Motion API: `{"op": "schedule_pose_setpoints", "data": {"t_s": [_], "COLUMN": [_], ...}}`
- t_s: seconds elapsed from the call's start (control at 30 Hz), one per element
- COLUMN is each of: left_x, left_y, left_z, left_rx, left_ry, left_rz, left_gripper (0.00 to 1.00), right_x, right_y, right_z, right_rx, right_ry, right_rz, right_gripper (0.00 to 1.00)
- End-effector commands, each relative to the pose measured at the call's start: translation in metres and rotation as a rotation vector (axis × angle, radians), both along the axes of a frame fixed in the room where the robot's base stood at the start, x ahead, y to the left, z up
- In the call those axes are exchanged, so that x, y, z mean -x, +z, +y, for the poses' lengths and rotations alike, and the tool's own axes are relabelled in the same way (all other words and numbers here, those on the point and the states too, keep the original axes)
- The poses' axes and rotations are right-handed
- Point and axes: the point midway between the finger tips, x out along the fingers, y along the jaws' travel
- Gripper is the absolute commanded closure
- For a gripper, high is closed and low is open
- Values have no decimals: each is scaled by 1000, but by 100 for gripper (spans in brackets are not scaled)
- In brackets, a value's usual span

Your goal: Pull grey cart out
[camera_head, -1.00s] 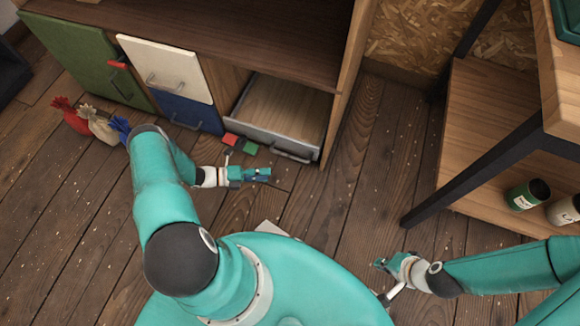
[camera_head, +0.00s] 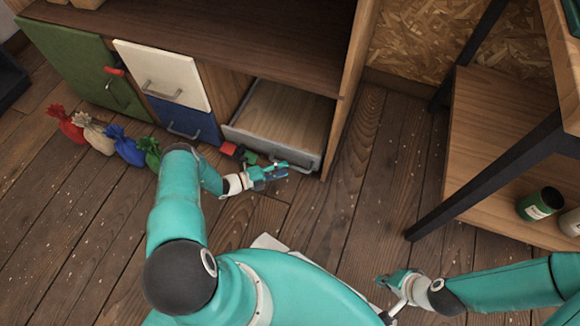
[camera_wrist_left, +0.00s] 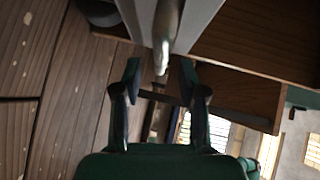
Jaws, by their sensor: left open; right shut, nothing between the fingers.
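The grey cart (camera_head: 262,141) is a low, wood-floored drawer in the bottom right opening of the cabinet. Its front stands near the cabinet's front edge. My left gripper (camera_head: 284,170) is open right in front of the cart's front. In the left wrist view, the cart's handle (camera_wrist_left: 165,45) reaches down to the gap between the open fingers (camera_wrist_left: 159,75). The fingers are not closed on it. The head view hides most of the handle behind the gripper. My right gripper (camera_head: 384,281) is shut and empty, low over the floor at the right.
Red (camera_head: 69,126), beige (camera_head: 93,134), blue (camera_head: 125,147) and green (camera_head: 149,150) bags stand left. A black-legged shelf (camera_head: 500,150) is at right.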

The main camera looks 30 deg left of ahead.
Motion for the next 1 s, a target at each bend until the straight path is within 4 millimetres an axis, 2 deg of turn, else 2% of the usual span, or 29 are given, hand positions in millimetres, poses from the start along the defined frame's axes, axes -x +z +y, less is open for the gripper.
{"op": "schedule_pose_setpoints", "data": {"t_s": [0.1,0.23,0.6,0.63,0.87,1.0], "left_x": [-16,-26,-32,-32,-32,-31], "left_y": [-4,-6,-6,-6,-6,-6], "left_z": [-11,-17,-21,-21,-21,-21], "left_rx": [0,0,1,0,0,0], "left_ry": [-3,-2,-1,-2,-2,-2], "left_rz": [-1,1,1,1,1,2], "left_gripper": [59,59,59,60,99,100], "right_x": [0,0,0,0,0,0], "right_y": [-4,-6,-6,-6,-6,-6], "right_z": [0,0,0,0,0,0], "right_rx": [0,0,0,0,0,0], "right_ry": [0,0,0,0,0,0], "right_rz": [0,0,0,0,0,0], "right_gripper": [100,100,100,100,100,100]}}
